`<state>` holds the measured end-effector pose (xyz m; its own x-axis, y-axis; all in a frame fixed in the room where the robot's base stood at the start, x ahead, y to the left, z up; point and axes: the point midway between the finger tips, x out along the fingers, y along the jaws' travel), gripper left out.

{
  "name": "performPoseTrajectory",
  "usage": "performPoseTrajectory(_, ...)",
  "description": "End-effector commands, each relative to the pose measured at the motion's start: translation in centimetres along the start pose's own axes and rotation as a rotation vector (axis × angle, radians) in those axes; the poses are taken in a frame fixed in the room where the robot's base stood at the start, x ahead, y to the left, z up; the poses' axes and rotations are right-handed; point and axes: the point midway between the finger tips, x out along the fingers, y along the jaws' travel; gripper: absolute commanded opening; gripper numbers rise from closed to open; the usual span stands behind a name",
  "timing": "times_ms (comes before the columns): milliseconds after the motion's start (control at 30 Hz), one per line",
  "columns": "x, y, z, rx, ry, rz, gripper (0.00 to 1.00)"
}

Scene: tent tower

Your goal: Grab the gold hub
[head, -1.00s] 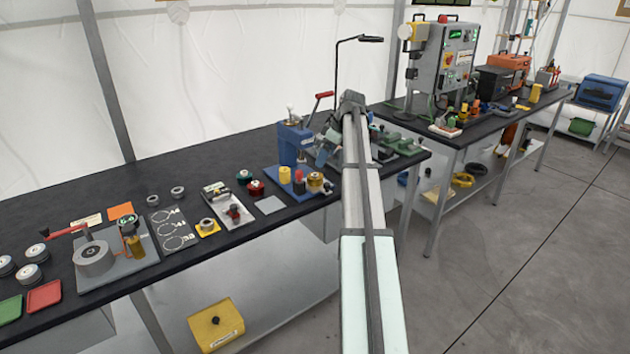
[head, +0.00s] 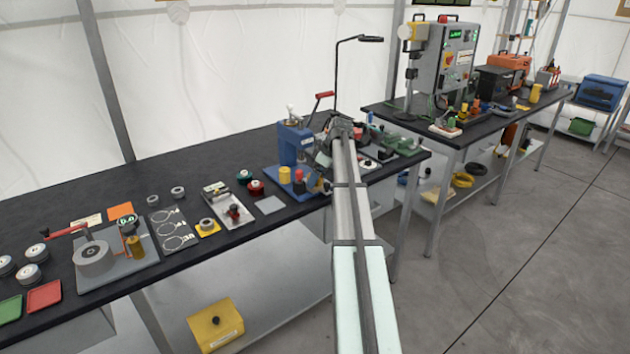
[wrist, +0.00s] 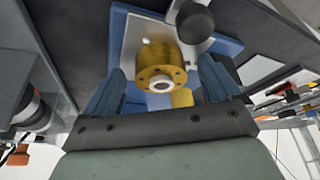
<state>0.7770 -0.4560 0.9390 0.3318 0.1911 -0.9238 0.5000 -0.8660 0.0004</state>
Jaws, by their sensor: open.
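The gold hub (wrist: 160,66) is a brass-coloured round part with small holes and a pale centre bore. In the wrist view it stands on a light plate over a blue base. My gripper (wrist: 160,74) is open, with one blue finger on each side of the hub and visible gaps between. The hub is not held. In the head view my arm's end is at the blue fixture (head: 290,143), and the hub is mostly hidden there.
A yellow cylinder (head: 285,174) and a red and black part (head: 299,183) stand close to my gripper. A dark round knob (wrist: 194,22) is just beyond the hub. Small parts and trays cover the bench to the left.

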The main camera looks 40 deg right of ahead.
Motion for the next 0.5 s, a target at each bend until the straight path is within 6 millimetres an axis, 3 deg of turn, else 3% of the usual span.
performPoseTrajectory(233, 0.26, 0.00, 0.02, 0.000, 0.000, 0.000, 0.91)
performPoseTrajectory(500, 0.23, 0.00, 0.02, 0.001, 0.000, 0.000, 0.65)
